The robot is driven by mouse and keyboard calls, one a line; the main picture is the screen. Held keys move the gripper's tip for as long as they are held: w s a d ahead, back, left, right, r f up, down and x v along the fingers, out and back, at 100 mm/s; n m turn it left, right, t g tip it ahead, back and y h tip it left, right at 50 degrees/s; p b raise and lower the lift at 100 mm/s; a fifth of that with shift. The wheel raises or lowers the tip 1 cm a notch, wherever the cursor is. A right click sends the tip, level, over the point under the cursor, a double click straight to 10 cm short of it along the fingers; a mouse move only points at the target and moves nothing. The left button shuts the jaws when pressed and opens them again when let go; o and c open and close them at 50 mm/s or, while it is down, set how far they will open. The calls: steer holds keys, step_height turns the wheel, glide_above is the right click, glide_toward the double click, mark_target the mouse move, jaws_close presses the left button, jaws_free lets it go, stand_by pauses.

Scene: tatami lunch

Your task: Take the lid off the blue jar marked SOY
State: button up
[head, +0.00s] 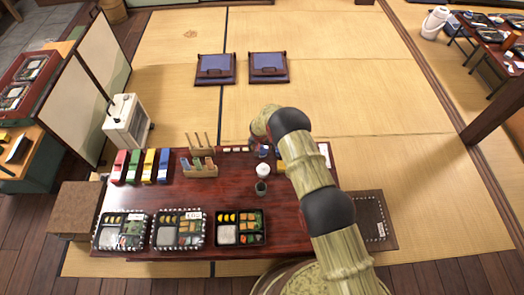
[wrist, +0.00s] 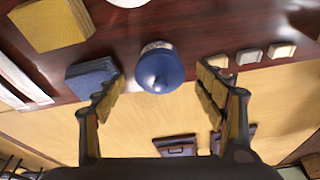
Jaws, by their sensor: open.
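The blue jar (wrist: 160,68) stands on the dark red table, seen from above in the wrist view. Its rounded blue lid with a small knob is on it. A pale band shows below the lid, but no lettering can be read. My gripper (wrist: 160,80) is open and empty, with one yellow-padded finger on each side of the jar in the picture. I cannot tell whether either finger touches it.
A white round pot (head: 263,169) and a dark cup (head: 261,188) stand close to the jar. Bento boxes (head: 240,240) line the front.

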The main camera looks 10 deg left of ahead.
mark_target(262, 147)
steer(key=shift+r, duration=0.15)
steer(key=shift+c, duration=0.4)
steer(key=c, duration=1)
steer(key=shift+o, duration=0.2)
steer(key=shift+r+p, duration=0.35)
steer(key=shift+r, duration=0.2)
step_height(262, 147, up, 2)
steer(key=shift+p, duration=0.7)
steer(key=s+r+p, duration=0.4)
steer(key=s+r, duration=0.6)
steer(key=s, duration=0.4)
steer(key=shift+a, duration=0.4)
